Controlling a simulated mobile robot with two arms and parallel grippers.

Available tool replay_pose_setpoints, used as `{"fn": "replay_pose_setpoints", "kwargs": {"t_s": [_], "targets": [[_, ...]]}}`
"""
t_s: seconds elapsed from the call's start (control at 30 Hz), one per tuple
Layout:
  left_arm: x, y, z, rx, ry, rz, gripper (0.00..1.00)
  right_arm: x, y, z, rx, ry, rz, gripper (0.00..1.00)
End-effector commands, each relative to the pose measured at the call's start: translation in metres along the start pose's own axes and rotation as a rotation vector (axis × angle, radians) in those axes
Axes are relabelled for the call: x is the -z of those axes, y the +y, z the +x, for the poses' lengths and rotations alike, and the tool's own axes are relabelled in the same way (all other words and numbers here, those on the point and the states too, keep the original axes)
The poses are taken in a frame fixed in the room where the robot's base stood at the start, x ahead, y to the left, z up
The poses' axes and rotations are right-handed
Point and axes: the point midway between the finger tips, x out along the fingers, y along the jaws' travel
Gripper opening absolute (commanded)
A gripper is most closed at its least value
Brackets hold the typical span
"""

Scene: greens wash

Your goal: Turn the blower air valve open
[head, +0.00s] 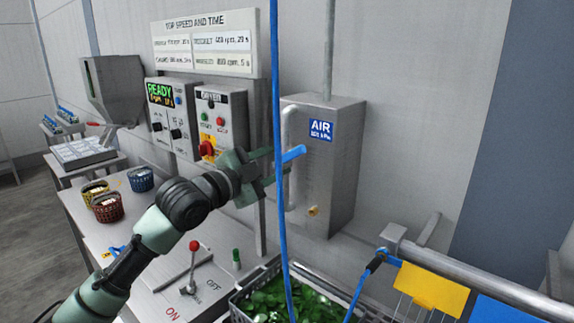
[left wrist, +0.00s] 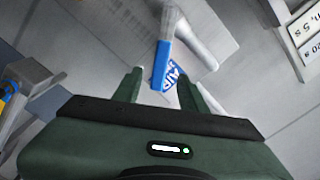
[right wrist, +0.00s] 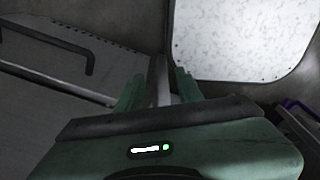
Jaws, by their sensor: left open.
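The air valve's blue lever handle (head: 293,153) sticks out at the front of the grey box with the blue AIR sign (head: 320,130). My left gripper (head: 273,166) is open at the handle. In the left wrist view the blue handle (left wrist: 161,64) lies between the open fingers, with gaps to both sides. Its grey stem and a pale pipe show beyond. Whether a finger touches it I cannot tell. My right gripper (right wrist: 158,78) shows only in its own wrist view, its fingers apart, with a narrow grey bar visible between them.
A blue hose (head: 279,200) hangs in front of the grey box. Below stand a red-knobbed lever (head: 194,246) marked ON and OFF and a crate of greens (head: 236,301). Control boxes (head: 222,118) are on the wall left of the gripper. A steel rail (head: 470,277) runs at right.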

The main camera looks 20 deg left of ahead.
Motion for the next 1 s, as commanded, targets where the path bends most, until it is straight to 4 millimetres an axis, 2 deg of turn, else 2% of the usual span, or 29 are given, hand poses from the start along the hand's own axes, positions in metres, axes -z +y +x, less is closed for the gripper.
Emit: {"fn": "replay_pose_setpoints", "kwargs": {"t_s": [0.13, 0.4, 0.5, 0.57, 0.67, 0.77, 0.9, 1.0], "targets": [[0.0, 0.002, -0.012, -0.002, 0.0, 0.001, 0.42, -0.001, 0.0, 0.006, 0.0, 0.0, 0.0, 0.36], [0.001, 0.0, -0.013, -0.002, 0.0, -0.001, 0.42, -0.001, 0.0, 0.006, 0.0, 0.0, 0.0, 0.36], [0.002, 0.004, -0.012, -0.003, 0.011, -0.029, 0.14, -0.001, 0.0, 0.007, 0.0, 0.0, 0.0, 0.36], [0.006, 0.012, -0.01, -0.007, 0.038, -0.106, 0.0, -0.001, 0.0, 0.011, 0.0, 0.0, 0.0, 0.36], [0.022, 0.038, -0.004, -0.029, 0.13, -0.386, 0.0, -0.002, -0.001, 0.021, 0.0, 0.0, 0.0, 0.36], [0.045, 0.067, -0.001, -0.08, 0.265, -0.834, 0.0, -0.003, -0.001, 0.034, 0.001, 0.0, 0.0, 0.36], [0.073, 0.093, -0.004, -0.206, 0.462, -1.559, 0.0, -0.005, -0.002, 0.053, 0.001, 0.0, 0.0, 0.36], [0.081, 0.104, -0.009, -0.332, 0.595, -2.078, 0.0, -0.006, -0.002, 0.066, 0.001, 0.0, 0.0, 0.36]]}}
